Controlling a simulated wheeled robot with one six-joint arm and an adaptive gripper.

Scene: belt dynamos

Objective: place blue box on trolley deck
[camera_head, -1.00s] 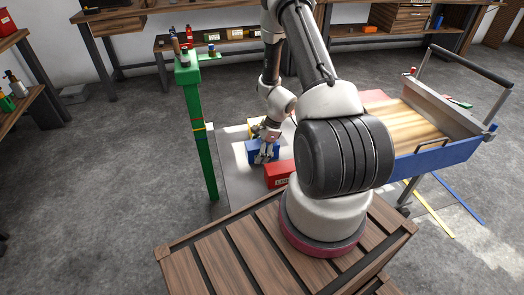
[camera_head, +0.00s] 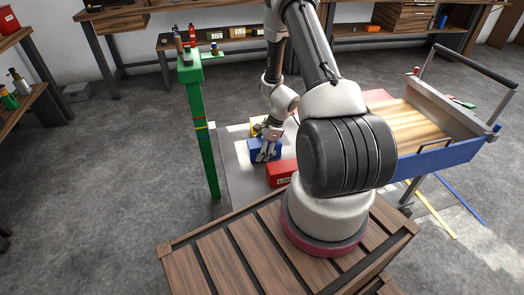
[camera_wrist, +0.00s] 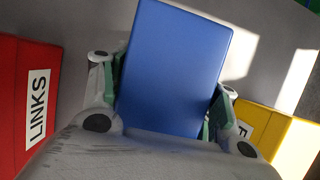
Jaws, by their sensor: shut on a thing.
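The blue box (camera_head: 258,152) is at the middle of the head view, on or just above the grey surface; I cannot tell which. My gripper (camera_head: 268,150) reaches down onto it from above. In the wrist view the blue box (camera_wrist: 175,65) fills the space between the two green-padded fingers of my gripper (camera_wrist: 168,100), which is shut on it. The trolley deck (camera_head: 418,128) is a wooden surface with a blue side at the right of the head view, well apart from the box. My arm hides part of the trolley.
A red box (camera_head: 281,174) labelled LINKS is close to the blue box; it also shows in the wrist view (camera_wrist: 22,100). A yellow box (camera_wrist: 275,135) is on the other side. A green post (camera_head: 205,135) stands at left. The trolley has a raised handle (camera_head: 475,62).

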